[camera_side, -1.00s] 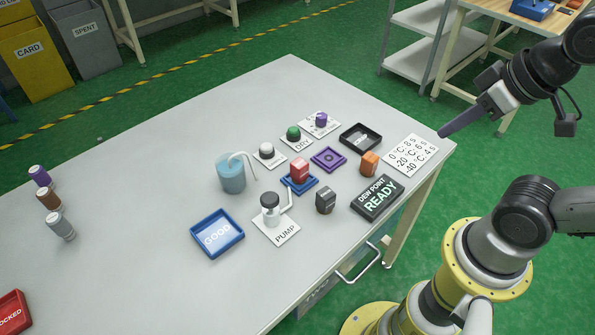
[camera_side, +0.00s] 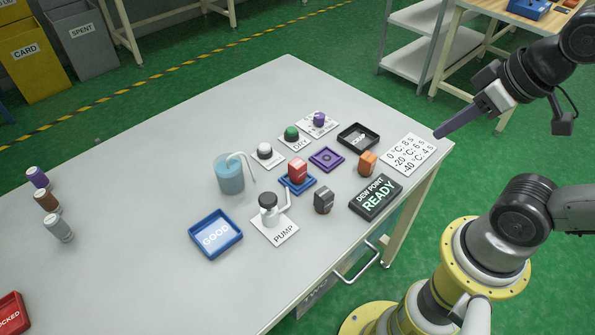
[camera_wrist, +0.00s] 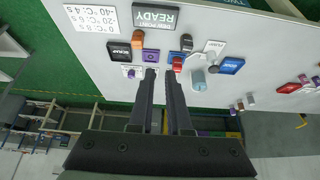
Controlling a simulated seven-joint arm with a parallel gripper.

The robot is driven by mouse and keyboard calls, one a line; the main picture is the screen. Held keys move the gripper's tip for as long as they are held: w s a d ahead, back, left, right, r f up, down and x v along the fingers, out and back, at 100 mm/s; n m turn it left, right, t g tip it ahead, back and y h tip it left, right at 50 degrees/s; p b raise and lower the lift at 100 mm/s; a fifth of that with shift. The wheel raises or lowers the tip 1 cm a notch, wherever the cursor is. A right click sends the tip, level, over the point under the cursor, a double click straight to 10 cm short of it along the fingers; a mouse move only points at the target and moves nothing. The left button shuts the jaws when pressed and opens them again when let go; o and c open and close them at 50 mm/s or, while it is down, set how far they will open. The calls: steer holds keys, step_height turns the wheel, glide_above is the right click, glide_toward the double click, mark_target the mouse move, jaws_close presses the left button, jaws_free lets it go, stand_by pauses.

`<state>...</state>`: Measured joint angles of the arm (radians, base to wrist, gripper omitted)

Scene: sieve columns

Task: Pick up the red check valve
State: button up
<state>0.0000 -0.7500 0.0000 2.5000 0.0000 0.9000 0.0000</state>
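The red check valve (camera_side: 298,170) is a small red block sitting upright on a small blue base (camera_side: 312,182) near the middle of the bench group. In the wrist view the red check valve (camera_wrist: 178,62) shows just beyond the right fingertip. My gripper (camera_side: 440,133) hangs above the bench's right corner, well away from the valve, beside the dew-point chart. In the wrist view my gripper (camera_wrist: 160,73) has its two dark fingers apart with nothing between them.
A blue beaker with a tube (camera_side: 230,178), the pump (camera_side: 269,210), a dark grey block (camera_side: 323,201) and a purple tray (camera_side: 327,159) surround the valve. An orange block (camera_side: 368,163), the READY display (camera_side: 376,210) and the GOOD tray (camera_side: 240,235) stand nearby.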

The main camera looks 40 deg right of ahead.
steer(key=o, duration=0.9)
